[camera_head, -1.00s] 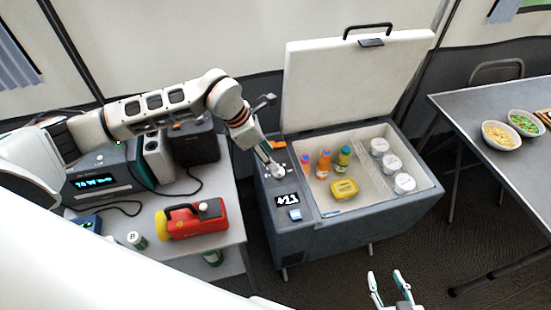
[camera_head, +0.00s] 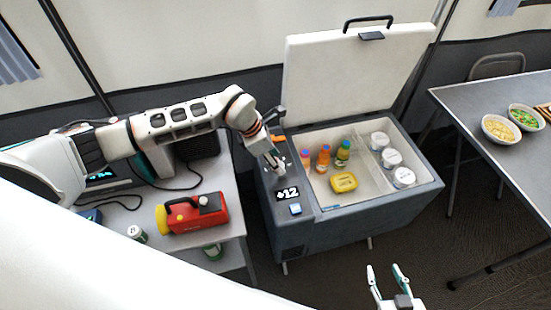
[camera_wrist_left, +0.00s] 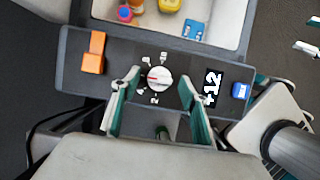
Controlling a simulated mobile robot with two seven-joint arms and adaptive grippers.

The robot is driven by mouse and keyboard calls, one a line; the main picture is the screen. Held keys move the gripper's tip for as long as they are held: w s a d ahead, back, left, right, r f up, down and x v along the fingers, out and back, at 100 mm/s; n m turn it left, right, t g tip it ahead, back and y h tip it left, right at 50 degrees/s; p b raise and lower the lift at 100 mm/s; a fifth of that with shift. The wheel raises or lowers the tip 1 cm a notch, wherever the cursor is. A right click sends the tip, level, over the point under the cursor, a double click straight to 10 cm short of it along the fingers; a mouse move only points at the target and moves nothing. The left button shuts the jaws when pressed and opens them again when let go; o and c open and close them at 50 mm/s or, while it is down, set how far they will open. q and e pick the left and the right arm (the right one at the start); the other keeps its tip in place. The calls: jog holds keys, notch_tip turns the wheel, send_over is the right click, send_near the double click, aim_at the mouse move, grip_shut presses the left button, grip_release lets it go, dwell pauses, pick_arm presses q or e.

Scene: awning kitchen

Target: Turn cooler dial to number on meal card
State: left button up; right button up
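The cooler dial (camera_wrist_left: 158,79) is a round white knob with a red mark, on the cooler's dark side panel, with small printed marks around it. My left gripper (camera_wrist_left: 160,74) is open; its teal-backed fingers stand on either side of the dial with visible gaps. In the head view my left gripper (camera_head: 277,168) is over the panel and hides the dial. A display (camera_wrist_left: 211,88) beside the dial reads "+12"; it also shows in the head view (camera_head: 287,194). My right gripper (camera_head: 384,268) is open and empty at the bottom. I cannot identify a meal card number.
The open cooler (camera_head: 340,235) holds several bottles, white tubs and a yellow box (camera_head: 343,182).

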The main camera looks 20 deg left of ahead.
pick_arm(q)
jog(key=c, duration=1)
